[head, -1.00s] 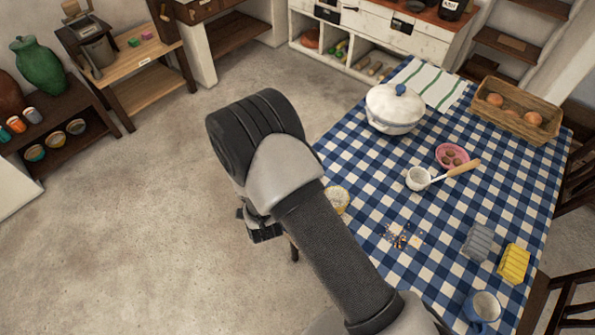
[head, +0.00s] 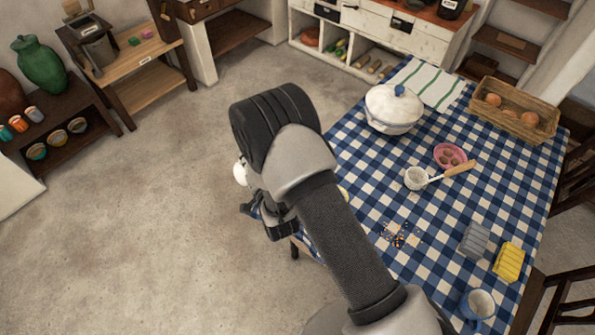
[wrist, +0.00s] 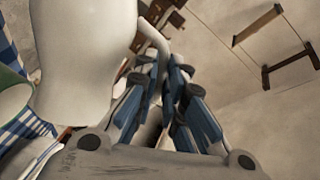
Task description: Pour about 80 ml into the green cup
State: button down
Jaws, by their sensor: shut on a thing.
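A white jug (wrist: 85,60) fills the upper left of the wrist view. My gripper (wrist: 165,85) is shut on its curved handle, with blue-padded fingers around it. In the head view, only a small white part of the jug (head: 240,173) shows left of my wrist; my gripper (head: 268,218) is beyond the table's left edge, partly hidden by my arm. The green cup (wrist: 10,82) shows at the left edge of the wrist view, cut off, its pale inside beside the jug. It is hidden in the head view. The jug's contents are not visible.
The checked table (head: 350,150) holds a white tureen (head: 393,108), a pink bowl (head: 450,156), a small white pot (head: 416,178), crumbs (head: 400,234), grey (head: 474,239) and yellow (head: 509,262) blocks, a blue mug (head: 477,304) and a basket (head: 520,125). Floor left of the table is clear.

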jog(key=shift+w+d+r+m+y+p, duration=0.1)
jog(key=shift+d+r+m+y+p, duration=0.2)
jog(key=shift+d+r+m+p, duration=0.4)
jog(key=shift+d+r+t+b, duration=0.25)
jog(key=shift+d+t+b, duration=0.05)
jog(key=shift+d, duration=0.05)
jog(key=shift+w+d+r+m+b, duration=0.1)
jog(key=shift+d+r+m+b, duration=0.2)
jog(key=shift+d, duration=0.35)
jog(key=shift+w+d+r+m+b, duration=0.1)
jog(key=shift+d+r+m+b, duration=0.1)
jog(key=shift+d+m, duration=0.3)
dwell(1.6)
